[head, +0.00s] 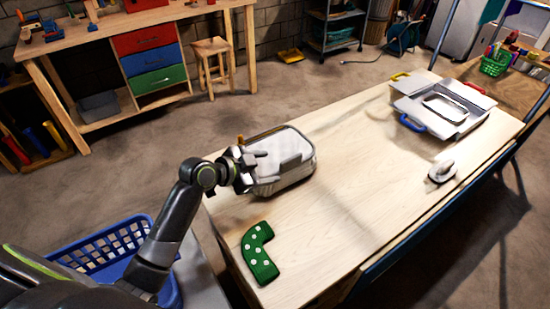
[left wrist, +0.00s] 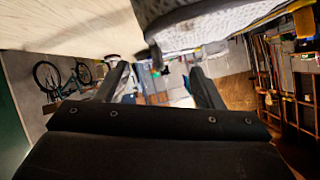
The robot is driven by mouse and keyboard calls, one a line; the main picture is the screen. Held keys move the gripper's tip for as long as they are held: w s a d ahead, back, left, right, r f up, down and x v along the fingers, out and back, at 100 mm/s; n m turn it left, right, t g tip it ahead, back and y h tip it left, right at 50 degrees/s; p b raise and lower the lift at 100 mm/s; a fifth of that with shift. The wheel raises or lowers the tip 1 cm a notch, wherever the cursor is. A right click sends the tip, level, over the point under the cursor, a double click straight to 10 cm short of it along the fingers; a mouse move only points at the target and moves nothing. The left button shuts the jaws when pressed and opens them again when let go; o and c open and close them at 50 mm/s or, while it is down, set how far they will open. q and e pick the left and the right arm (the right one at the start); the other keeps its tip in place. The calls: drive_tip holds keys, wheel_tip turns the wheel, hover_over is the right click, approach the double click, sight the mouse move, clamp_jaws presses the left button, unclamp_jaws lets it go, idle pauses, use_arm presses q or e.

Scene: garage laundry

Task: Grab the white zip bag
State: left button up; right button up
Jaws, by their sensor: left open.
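The white zip bag (head: 292,178) is a pale, rounded, box-like case with grey trim on top. It sits near the left end of the wooden table (head: 345,205). My left gripper (head: 250,163) is at the bag's left side, open, with nothing seen between its fingers. In the left wrist view the open fingers (left wrist: 160,82) show below a white patterned surface with dark edging, which looks like the bag (left wrist: 215,22). Whether a finger touches the bag I cannot tell. My right gripper is not in view.
A green piece with white dots (head: 259,252) lies at the table's near left corner. A blue basket (head: 105,246) stands left, below. The table's middle is clear.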

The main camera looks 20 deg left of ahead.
sight(282, 166)
use_arm(q)
drive_tip(key=shift+x, duration=0.8)
drive_tip(key=shift+w+d+f+p, duration=0.2)
drive_tip(key=shift+w+d+p, duration=0.05)
drive_tip(key=shift+w+p, duration=0.25)
drive_tip(key=p+x, duration=0.1)
drive_tip(key=x, duration=0.2)
drive_tip(key=shift+w+a, duration=0.1)
drive_tip(key=shift+a, duration=0.05)
drive_tip(key=shift+w+d+f, duration=0.3)
drive_tip(key=shift+w+f, duration=0.1)
drive_tip(key=shift+s, duration=0.1)
drive_tip(key=c, duration=1.2)
clamp_jaws()
